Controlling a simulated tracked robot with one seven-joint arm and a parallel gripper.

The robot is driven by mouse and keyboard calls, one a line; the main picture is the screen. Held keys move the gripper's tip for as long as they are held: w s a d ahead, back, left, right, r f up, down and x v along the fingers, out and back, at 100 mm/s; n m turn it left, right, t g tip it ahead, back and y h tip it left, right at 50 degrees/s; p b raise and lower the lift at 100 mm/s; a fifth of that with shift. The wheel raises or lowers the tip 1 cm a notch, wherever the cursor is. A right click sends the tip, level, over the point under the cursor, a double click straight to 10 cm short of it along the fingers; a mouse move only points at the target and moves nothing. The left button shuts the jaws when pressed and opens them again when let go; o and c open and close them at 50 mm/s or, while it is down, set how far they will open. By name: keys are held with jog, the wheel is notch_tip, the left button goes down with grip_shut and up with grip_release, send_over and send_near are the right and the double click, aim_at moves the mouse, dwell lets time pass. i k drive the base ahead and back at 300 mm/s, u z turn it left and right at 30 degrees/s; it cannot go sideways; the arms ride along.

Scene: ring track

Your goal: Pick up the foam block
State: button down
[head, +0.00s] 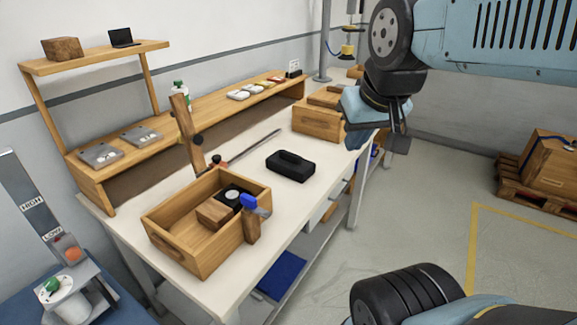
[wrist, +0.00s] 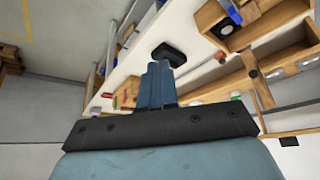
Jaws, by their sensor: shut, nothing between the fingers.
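No thing is plainly marked as the foam block. A brown rough-looking block (head: 63,48) sits on the top shelf at the upper left of the head view. A smaller brown block (head: 214,212) lies in the open wooden box on the bench. I cannot tell which, if either, is foam. My gripper (head: 365,118) is up at the right of the head view, above the bench's far part and apart from both blocks. In the wrist view its blue fingers (wrist: 158,67) are together, with nothing between them.
Another wooden box (head: 315,124) stands farther back. Floor at right is mostly clear.

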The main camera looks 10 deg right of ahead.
aim_at(293, 166)
jog(key=u, duration=0.05)
jog(key=k, duration=0.4)
jog(key=u, duration=2)
jog(key=k, duration=0.85)
jog(key=z, duration=1.25)
jog(key=i, duration=1)
